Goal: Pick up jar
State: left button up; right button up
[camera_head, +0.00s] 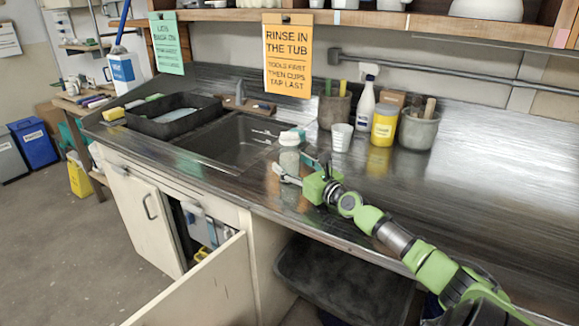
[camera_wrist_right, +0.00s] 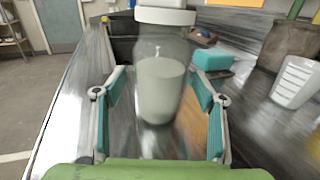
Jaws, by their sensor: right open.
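The jar (camera_head: 289,158) is clear, with a white lid and pale grey-green contents, and stands upright on the metal counter near the sink's right edge. In the right wrist view the jar (camera_wrist_right: 161,88) stands upright in the middle, between the spread fingers. My right gripper (camera_head: 297,170) is open at the jar, with its arm coming in from the lower right; its fingers (camera_wrist_right: 160,112) show a gap to the jar on both sides. My left gripper is not in view.
A teal sponge (camera_wrist_right: 213,59) lies just behind the jar. A white cup (camera_head: 342,137) stands to its right, with a tool crock (camera_head: 334,111), a spray bottle (camera_head: 366,104), a yellow tub (camera_head: 384,127) and a grey bucket (camera_head: 418,131). The sink (camera_head: 231,141) is left. The counter's right side is clear.

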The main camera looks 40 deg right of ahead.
jog(key=shift+w+d, duration=0.1)
jog(key=shift+w, duration=0.95)
jog(key=c, duration=1.6)
jog(key=shift+r, duration=0.15)
jog(key=shift+r, duration=0.1)
